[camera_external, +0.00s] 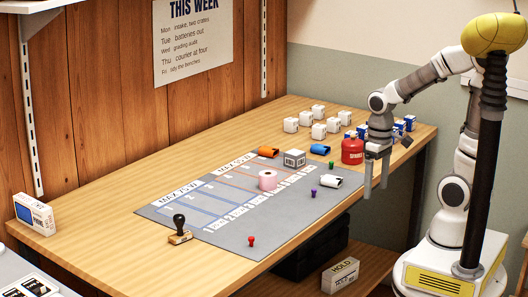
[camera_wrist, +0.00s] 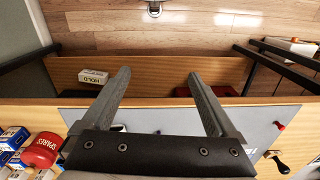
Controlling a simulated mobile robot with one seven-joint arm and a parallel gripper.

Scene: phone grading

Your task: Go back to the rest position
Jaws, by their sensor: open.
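My gripper (camera_external: 376,188) hangs pointing down over the front edge of the table (camera_external: 120,188), near its right end. Its two fingers are apart with nothing between them. In the wrist view the gripper (camera_wrist: 160,95) is also open and empty, above the table's edge with the lower shelf and floor beyond. My arm is bent, with the elbow raised.
A red can (camera_external: 352,151) stands just left of the gripper. White and blue boxes stand behind. A HOLD box (camera_external: 340,275) sits below.

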